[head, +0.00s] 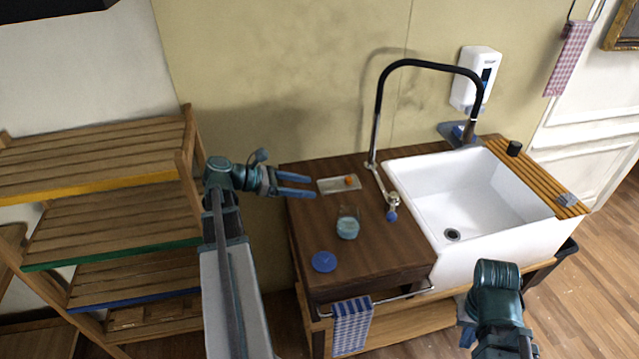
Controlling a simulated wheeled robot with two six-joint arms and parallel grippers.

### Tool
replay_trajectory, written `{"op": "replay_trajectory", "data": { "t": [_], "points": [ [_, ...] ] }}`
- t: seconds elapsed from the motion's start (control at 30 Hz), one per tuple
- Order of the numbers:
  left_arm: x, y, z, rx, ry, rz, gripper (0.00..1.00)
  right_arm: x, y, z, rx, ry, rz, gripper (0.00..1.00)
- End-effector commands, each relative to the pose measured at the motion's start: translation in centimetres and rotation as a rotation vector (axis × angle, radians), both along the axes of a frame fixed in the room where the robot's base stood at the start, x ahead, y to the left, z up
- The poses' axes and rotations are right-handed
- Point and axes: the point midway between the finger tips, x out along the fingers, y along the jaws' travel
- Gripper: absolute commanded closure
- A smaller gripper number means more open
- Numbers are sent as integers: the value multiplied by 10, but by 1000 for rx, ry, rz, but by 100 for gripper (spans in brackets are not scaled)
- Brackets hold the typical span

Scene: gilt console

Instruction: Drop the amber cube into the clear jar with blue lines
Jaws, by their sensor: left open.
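A small amber cube (349,181) rests on a pale shallow tray (328,187) near the back of the dark wooden counter. A clear jar (348,224) stands upright on the counter in front of the tray; its lower part looks blue, and lines on it are too small to make out. My left gripper (298,186) is open and empty at the counter's left edge, pointing right, to the left of the tray and cube. My right arm (497,285) is at the lower right, in front of the sink; its fingers cannot be made out clearly.
A round blue lid-like disc (324,262) lies near the counter's front left. A white sink (470,205) with a tall black faucet (430,64) stands right of the counter. A wooden shelf unit (100,210) is on the left. A checked towel (351,325) hangs in front.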

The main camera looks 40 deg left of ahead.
Motion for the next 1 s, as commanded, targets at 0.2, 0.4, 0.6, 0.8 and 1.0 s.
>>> {"op": "replay_trajectory", "data": {
  "t": [0.2, 0.4, 0.6, 0.8, 1.0],
  "points": [
    [-11, 9, 6, 1, -1, 0, 37, 0, 0, 6, 0, 0, 0, 100],
    [-12, 10, 6, 1, -1, 0, 37, 0, 0, 6, 0, 0, 0, 100],
    [-12, 10, 6, 1, -1, 0, 37, 0, 0, 6, 0, 0, 0, 100],
    [-11, 10, 6, 1, -1, 0, 37, 0, 0, 6, 0, 0, 0, 100],
    [-6, -7, -1, 44, 2, -50, 37, 0, 0, 6, 0, 0, 0, 100]
  ]
}}
